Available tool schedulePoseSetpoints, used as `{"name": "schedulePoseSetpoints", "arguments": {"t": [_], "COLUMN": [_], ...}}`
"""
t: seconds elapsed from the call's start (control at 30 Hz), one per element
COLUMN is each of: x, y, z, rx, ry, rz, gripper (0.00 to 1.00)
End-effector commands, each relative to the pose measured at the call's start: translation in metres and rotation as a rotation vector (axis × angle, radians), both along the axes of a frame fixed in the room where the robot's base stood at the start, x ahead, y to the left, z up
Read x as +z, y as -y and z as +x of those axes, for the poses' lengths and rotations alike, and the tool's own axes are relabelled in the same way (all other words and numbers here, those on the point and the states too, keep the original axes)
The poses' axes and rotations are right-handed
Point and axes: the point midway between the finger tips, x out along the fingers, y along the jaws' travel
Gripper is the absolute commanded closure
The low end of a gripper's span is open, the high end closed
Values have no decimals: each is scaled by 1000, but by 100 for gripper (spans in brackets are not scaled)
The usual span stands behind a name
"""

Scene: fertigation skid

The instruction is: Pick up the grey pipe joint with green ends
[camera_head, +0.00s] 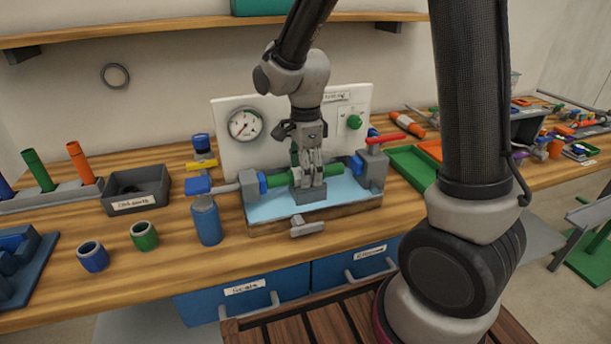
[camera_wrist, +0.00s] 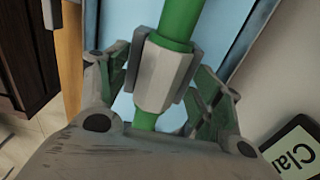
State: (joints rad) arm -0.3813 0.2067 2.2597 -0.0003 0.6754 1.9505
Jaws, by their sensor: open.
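The grey pipe joint with green ends (camera_wrist: 166,76) lies in the blue-floored tray (camera_head: 262,208) on the bench, between grey end blocks. In the head view, its green length (camera_head: 331,171) shows beside my gripper, which hides much of its middle. My gripper (camera_head: 308,180) is over the joint, pointing down. In the wrist view, my gripper (camera_wrist: 165,72) has one finger on each side of the grey middle. The jaws are open around it, with the pads very close to its sides; I cannot tell if they touch.
A white panel with a gauge (camera_head: 244,124) stands just behind the tray. A blue cylinder (camera_head: 206,220) and a red-handled valve (camera_head: 373,160) flank it. A small grey fitting (camera_head: 308,226) is at the tray's front. A dark bin (camera_head: 137,190) stands left.

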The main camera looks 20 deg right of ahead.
Motion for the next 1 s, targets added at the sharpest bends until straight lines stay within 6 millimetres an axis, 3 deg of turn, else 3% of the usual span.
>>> {"name": "schedulePoseSetpoints", "arguments": {"t": [0.2,0.47,0.57,0.83,1.0], "x": [-1,-1,-1,6,38], "y": [0,0,0,0,-1], "z": [0,0,0,1,1], "rx": [1,1,1,1,1], "ry": [0,0,0,3,6], "rz": [0,0,0,1,2], "gripper": [34,81,89,89,89]}}
